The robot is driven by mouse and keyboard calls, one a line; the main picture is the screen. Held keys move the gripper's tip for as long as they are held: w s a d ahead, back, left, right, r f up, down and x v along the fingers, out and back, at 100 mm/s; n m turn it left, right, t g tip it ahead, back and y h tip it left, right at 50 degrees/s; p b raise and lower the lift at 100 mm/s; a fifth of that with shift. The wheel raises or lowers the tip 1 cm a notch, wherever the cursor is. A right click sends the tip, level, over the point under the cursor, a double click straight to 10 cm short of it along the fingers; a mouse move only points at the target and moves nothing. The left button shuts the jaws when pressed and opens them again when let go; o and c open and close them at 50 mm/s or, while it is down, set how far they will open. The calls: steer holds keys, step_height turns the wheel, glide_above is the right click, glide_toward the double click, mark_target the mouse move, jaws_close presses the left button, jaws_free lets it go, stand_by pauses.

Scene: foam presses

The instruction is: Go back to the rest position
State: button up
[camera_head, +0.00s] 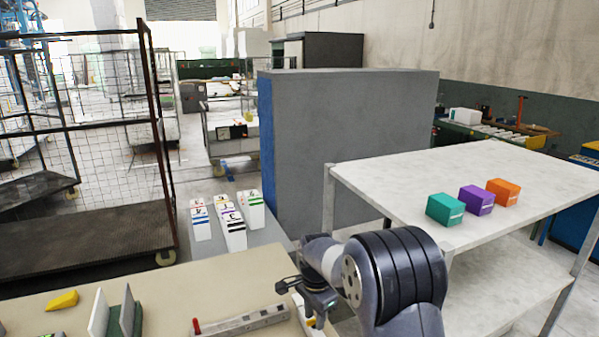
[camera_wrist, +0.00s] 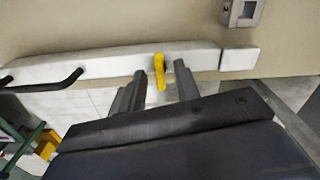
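My gripper (camera_head: 318,308) hangs at the right end of the beige table (camera_head: 150,290) in the head view, partly hidden by my own arm. In the wrist view the two dark fingers of my gripper (camera_wrist: 160,78) stand apart with a clear gap, and nothing is held between them. A yellow lever (camera_wrist: 159,70) on a long white bar (camera_wrist: 100,65) shows past the fingertips. It looks thinner than the gap; whether a finger touches the bar cannot be told.
A white-topped table (camera_head: 400,185) at right carries a green box (camera_head: 445,209), a purple box (camera_head: 476,200) and an orange box (camera_head: 504,192). A grey panel (camera_head: 350,130) stands behind. A yellow wedge (camera_head: 62,300) and a power strip (camera_head: 240,321) lie on the beige table.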

steer(key=n, duration=0.4)
steer(key=shift+p, duration=0.4)
steer(key=shift+n+p, duration=0.55)
steer(key=shift+n, duration=1.45)
